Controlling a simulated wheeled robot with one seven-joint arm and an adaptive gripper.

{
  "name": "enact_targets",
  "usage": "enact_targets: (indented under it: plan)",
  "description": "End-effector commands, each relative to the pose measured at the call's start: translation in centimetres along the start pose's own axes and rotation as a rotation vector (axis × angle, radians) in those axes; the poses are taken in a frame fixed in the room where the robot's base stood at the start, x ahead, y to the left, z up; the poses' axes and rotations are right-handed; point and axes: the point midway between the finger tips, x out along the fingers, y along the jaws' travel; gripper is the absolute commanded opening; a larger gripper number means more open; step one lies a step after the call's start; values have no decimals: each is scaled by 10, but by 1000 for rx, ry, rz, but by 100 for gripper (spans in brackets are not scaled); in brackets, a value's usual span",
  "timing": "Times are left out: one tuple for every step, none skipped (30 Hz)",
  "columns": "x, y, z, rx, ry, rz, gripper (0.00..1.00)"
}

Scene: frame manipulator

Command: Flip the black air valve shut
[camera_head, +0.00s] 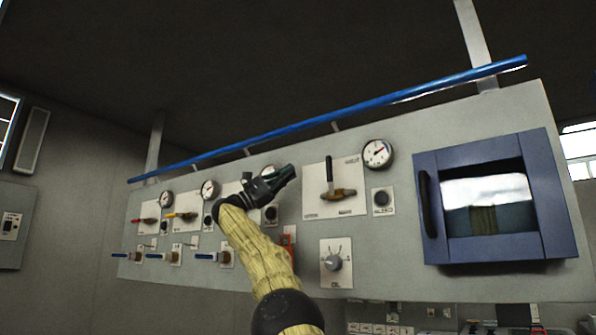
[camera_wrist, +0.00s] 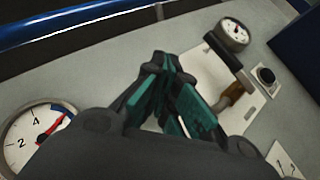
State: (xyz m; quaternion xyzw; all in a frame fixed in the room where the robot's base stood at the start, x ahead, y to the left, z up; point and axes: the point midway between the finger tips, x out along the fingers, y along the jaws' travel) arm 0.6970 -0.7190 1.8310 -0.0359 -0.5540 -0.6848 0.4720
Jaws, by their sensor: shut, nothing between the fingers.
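The black valve handle (camera_head: 329,170) stands upright on a white plate (camera_head: 349,176), above a brass body (camera_head: 338,195). In the wrist view the black handle (camera_wrist: 223,50) and brass part (camera_wrist: 230,96) lie right of my fingers. My gripper (camera_head: 286,174) is in front of the panel, left of this valve, with its fingers pointing up and right. Its dark green fingers (camera_wrist: 163,62) are shut together and empty. They appear apart from the handle. My gripper and arm hide part of the panel and a neighbouring white plate.
A gauge (camera_head: 378,153) and a black knob (camera_head: 381,198) sit right of the valve. A blue-framed window door (camera_head: 498,252) is farther right. A blue rail (camera_head: 330,118) runs above the panel. Red, yellow and blue-handled valves are at the left. A rotary knob (camera_head: 333,262) is below.

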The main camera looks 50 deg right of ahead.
Motion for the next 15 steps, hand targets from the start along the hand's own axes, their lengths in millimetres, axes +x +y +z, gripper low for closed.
enact_targets:
  plan:
    - [-6, 7, 2, 1, 1, 2, 0]
    - [-9, 9, 3, 1, 1, 2, 0]
    - [-13, 12, 3, 0, 2, 2, 0]
    - [-15, 13, 4, 1, 2, 2, 0]
    - [-18, 14, 4, 1, 2, 2, 0]
    - [-21, 16, 4, 1, 2, 2, 0]
    - [-23, 17, 4, 1, 2, 2, 0]
    - [-24, 17, 4, 2, 2, 2, 0]
    - [-26, 18, 4, 2, 2, 2, 0]
    - [-27, 18, 4, 2, 2, 2, 0]
    - [-27, 18, 4, 2, 2, 2, 0]
    - [-28, 18, 4, 2, 2, 1, 0]
    - [-28, 18, 4, 2, 2, 1, 0]
    - [-28, 18, 4, 2, 2, 1, 0]
    - [-28, 18, 4, 2, 2, 1, 0]
